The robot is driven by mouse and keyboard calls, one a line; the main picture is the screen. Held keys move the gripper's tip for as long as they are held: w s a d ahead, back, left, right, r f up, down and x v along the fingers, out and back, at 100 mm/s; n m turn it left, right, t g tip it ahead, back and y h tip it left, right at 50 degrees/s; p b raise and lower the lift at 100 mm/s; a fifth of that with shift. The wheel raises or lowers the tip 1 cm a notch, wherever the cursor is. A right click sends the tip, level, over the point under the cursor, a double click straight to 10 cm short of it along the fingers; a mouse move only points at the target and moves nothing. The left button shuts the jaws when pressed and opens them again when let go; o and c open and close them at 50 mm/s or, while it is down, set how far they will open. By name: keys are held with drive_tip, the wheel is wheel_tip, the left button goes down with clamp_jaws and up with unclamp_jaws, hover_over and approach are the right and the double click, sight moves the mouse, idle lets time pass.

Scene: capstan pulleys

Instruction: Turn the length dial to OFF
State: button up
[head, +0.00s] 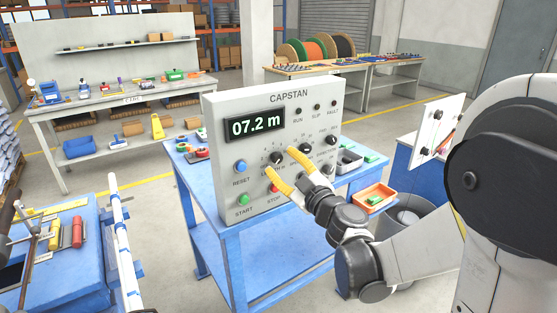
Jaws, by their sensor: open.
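The grey CAPSTAN control box (210,140) stands on a blue bench, its display (255,126) reading 07.2 m. Its face has several black dials with small labels; I cannot read which is the length dial or find its OFF mark. One black dial (277,158) shows between the yellow fingertips of my gripper (280,161). More dials sit at the right edge, partly behind my gripper.
A blue RESET button (240,166), a green START button (244,200) and a red STOP button sit near the dials. An orange bin (373,198) is on the bench to the right. A blue table (75,245) with a white rail is at left.

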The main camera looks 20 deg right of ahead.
drive_tip(key=v, duration=0.9)
drive_tip(key=shift+s, duration=0.4)
drive_tip(key=s+a+f+m+g+y, duration=0.1)
drive_tip(key=s+a+f+m+g, duration=0.2)
drive_tip(key=s+a+f+g, duration=0.45)
drive_tip(key=s+d+f+m+g+h, duration=0.1)
drive_tip(key=s+d+m+g+h, duration=0.1)
drive_tip(key=s, duration=0.3)
drive_tip(key=s+d+m+g+h, duration=0.1)
drive_tip(key=s+d+m+h, duration=0.1)
drive_tip(key=s+m, duration=0.3)
drive_tip(key=shift+s+d+f+g+h, duration=0.35)
drive_tip(key=shift+s+f+h, duration=0.1)
drive_tip(key=shift+h, duration=0.35)
